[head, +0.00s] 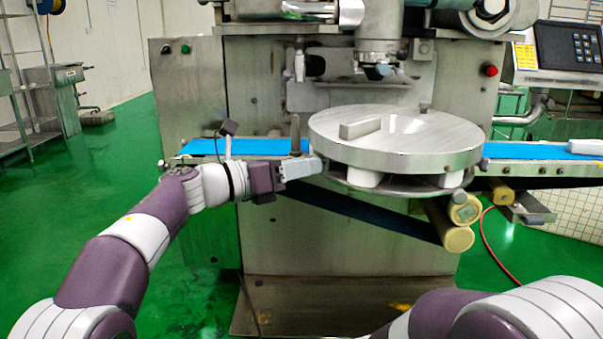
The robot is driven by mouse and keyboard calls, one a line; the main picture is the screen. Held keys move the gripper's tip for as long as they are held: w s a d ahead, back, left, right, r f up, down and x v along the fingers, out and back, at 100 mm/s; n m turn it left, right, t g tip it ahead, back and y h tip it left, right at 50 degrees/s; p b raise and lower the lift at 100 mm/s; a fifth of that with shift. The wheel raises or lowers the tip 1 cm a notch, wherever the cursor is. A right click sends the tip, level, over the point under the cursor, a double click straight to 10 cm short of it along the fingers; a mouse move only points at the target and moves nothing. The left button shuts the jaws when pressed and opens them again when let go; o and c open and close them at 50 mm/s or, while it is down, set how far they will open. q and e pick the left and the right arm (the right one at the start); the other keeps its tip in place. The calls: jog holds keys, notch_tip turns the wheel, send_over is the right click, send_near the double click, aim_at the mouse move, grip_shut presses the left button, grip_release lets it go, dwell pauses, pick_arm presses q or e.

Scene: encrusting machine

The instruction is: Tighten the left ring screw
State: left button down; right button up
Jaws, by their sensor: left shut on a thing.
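A round metal disc (400,140) with a rectangular bar (360,128) on top sits at the front of the machine, over a lower ring (400,187). My left gripper (317,165) reaches in from the left and is shut at the left edge of the disc and ring. The left ring screw is hidden between its fingers. A grey knob (460,197) shows at the right front of the ring, and another small knob (424,106) at the back. My right arm comes in at the bottom right; its gripper is out of view.
A blue conveyor belt (245,147) runs behind my left gripper, and an upright pin (295,133) stands close to it. Yellowish rollers (458,239) sit below the disc at right. A control panel (568,47) is at upper right. The green floor (60,215) at left is clear.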

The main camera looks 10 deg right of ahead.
dwell(0.3)
pick_arm(q)
jog(key=c, duration=0.9)
grip_release()
jog(key=shift+o, duration=0.2)
jog(key=shift+a, duration=0.1)
jog(key=p+v, duration=0.2)
jog(key=v, duration=1)
jog(key=shift+a, duration=0.3)
jog(key=shift+f, duration=0.1)
